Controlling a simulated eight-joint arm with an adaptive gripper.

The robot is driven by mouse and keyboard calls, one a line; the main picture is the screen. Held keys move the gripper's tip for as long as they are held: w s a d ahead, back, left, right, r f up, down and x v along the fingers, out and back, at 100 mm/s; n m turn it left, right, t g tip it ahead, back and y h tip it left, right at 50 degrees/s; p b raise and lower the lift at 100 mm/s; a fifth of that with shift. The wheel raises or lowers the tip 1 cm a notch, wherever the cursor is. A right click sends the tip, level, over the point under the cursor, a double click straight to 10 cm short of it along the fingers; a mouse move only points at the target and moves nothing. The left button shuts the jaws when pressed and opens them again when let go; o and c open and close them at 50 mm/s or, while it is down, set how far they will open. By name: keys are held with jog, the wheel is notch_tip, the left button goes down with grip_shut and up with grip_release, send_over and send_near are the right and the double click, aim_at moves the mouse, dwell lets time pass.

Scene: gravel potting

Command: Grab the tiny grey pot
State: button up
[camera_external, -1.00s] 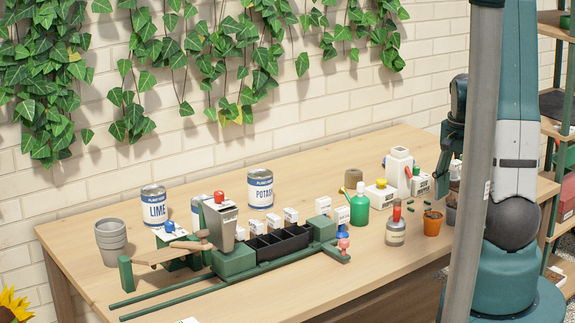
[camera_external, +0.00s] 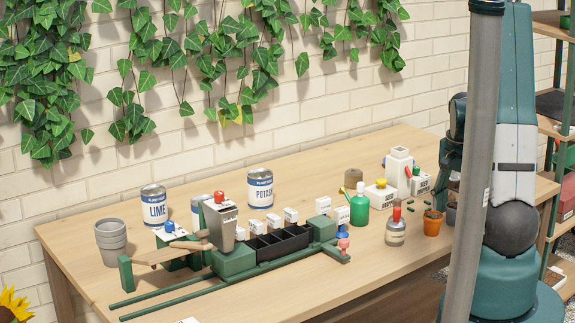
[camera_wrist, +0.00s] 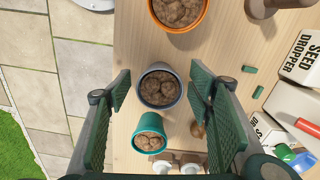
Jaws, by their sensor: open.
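The tiny grey pot (camera_wrist: 160,87), filled with brown lumps, stands on the wooden table in the middle of the wrist view. My gripper (camera_wrist: 159,92) is open, with one green finger on each side of the pot. Gaps show between the pot and the fingers; I cannot tell how high the fingertips are above the table. In the external view, a small part of the grey pot (camera_external: 450,216) shows behind the orange pot, beside the grey pole that hides much of my gripper.
A teal pot (camera_wrist: 150,133) stands close to the grey one, between the fingers' lower parts in the wrist view. An orange pot (camera_wrist: 180,12) is on the other side. A seed dropper box (camera_wrist: 300,70) lies right. A stack of larger grey pots (camera_external: 111,242) stands far left.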

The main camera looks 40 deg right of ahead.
aim_at(455, 206)
dwell(0.5)
jog(key=c, duration=1)
jog(key=shift+r, duration=0.15)
jog(key=shift+r+p, duration=1.05)
jog(key=shift+r, duration=3.85)
